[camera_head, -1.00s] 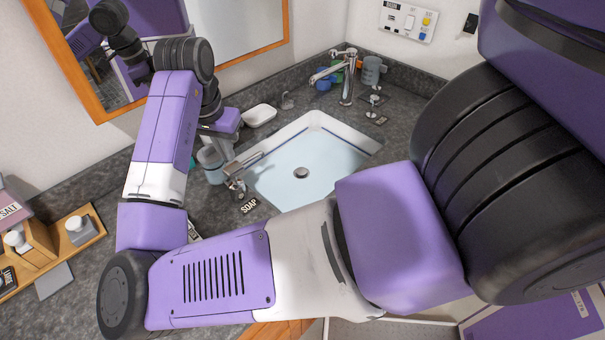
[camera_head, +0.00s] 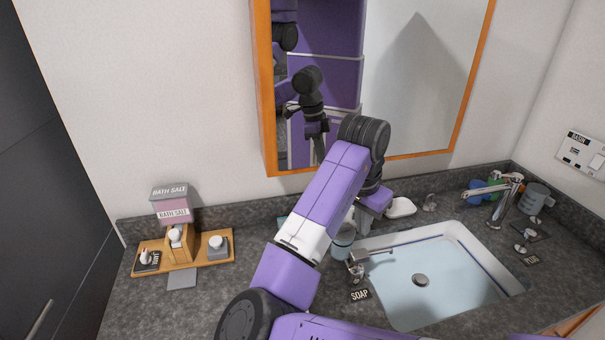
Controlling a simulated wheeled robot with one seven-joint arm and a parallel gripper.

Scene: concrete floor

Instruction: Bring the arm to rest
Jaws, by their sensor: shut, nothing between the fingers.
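My arm rises from the bottom middle of the view over the counter, bent at a dark wrist joint. My gripper (camera_head: 363,222) hangs below that wrist, pointing down over the back left of the sink. Its purple housing shows, with short grey fingers under it. The fingers are shut, with nothing seen held. They appear just above and behind a blue-grey cup (camera_head: 343,243) and the soap dispenser (camera_head: 356,270); whether they touch anything I cannot tell.
The white sink (camera_head: 462,236) with its chrome tap (camera_head: 507,200) is on the right. A white soap dish (camera_head: 401,207) lies behind it. A mirror (camera_head: 415,75) hangs close behind my wrist.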

